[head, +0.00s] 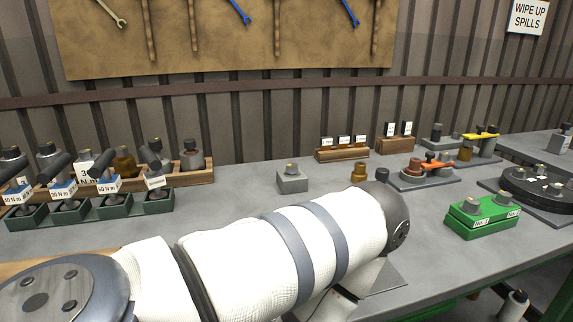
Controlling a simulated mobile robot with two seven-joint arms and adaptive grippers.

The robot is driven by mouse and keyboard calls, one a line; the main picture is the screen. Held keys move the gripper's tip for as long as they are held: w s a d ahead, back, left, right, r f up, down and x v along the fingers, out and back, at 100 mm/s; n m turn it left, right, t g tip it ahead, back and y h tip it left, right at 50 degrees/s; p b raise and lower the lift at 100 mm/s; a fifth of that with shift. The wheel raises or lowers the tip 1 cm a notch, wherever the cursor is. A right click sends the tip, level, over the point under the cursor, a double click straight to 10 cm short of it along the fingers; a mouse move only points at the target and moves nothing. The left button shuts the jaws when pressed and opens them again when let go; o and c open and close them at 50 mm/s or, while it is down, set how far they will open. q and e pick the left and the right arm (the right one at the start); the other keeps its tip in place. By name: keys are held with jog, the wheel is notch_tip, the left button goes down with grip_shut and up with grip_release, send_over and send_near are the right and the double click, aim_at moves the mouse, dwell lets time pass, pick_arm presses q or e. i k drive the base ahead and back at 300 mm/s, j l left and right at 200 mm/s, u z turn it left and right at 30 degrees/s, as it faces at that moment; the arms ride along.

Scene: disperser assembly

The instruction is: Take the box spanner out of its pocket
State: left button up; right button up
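I cannot pick out the box spanner or its pocket with certainty. A white arm of mine crosses the front of the bench from the lower left and bends down near the middle, hiding much of the bench behind it. Neither gripper shows; the end of this arm is out of sight. Several dark-handled tools (104,166) with torque labels such as 40 N m and 50 N m stand in dark green holders (112,207) at the left.
A wooden rack (200,177) with bottles stands behind the holders. A grey block (292,182), small labelled wooden blocks (342,153), a green box (482,217) and a dark round fixture (540,188) stand on the grey bench (245,188). Spanners hang on a board (220,40) behind.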

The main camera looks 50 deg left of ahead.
aim_at(155, 178)
jog(key=u, duration=2.65)
